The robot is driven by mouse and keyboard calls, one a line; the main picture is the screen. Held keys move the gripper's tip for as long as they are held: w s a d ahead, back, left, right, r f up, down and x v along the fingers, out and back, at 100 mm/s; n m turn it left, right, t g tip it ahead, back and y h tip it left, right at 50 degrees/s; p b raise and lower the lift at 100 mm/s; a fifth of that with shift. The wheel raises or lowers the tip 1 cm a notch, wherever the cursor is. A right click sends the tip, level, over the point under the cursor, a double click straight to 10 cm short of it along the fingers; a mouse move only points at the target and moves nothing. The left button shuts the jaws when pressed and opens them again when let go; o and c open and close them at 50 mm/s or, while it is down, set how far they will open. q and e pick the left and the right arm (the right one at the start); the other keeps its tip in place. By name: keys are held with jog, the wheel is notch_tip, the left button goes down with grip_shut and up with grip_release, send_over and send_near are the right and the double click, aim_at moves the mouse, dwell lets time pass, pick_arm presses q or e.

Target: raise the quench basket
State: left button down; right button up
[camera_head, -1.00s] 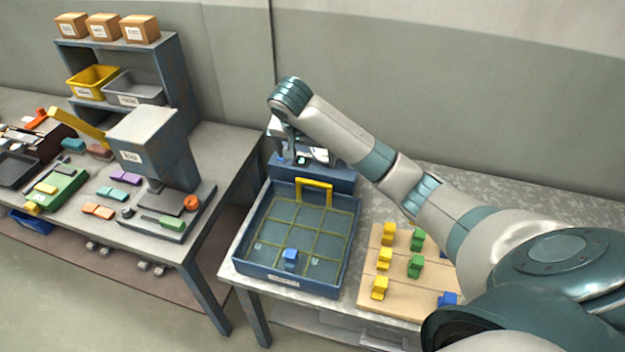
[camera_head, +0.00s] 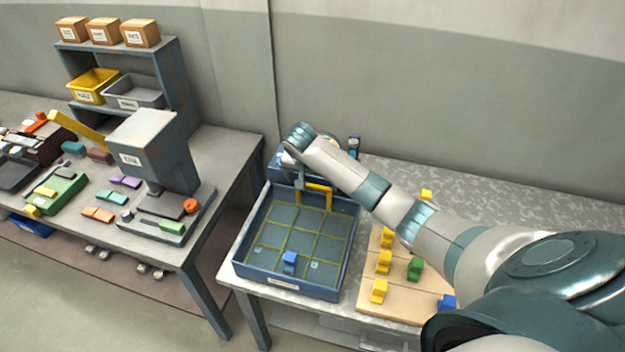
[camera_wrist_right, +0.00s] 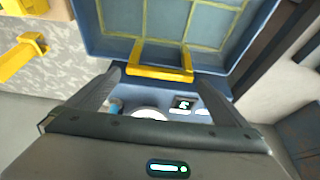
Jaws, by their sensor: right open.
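The quench basket is a yellow grid (camera_head: 281,227) low inside a blue square tank (camera_head: 285,284). A yellow upright handle (camera_head: 319,190) stands at its back edge, and it also shows in the right wrist view (camera_wrist_right: 160,72). A small blue block (camera_head: 289,261) sits in the front part of the grid. My right gripper (camera_head: 300,181) is at the handle's left part in the head view. In the right wrist view its open fingers (camera_wrist_right: 160,82) lie either side of the handle's bar; contact cannot be told. My left gripper is out of view.
A control unit (camera_head: 277,168) with dials stands behind the tank, partly hidden by my right arm. A wooden board (camera_head: 372,296) with yellow, green and blue pieces lies to the right. A second table with a press (camera_head: 150,150) stands left, across a gap.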

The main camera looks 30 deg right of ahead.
jog(key=shift+x, duration=1.1)
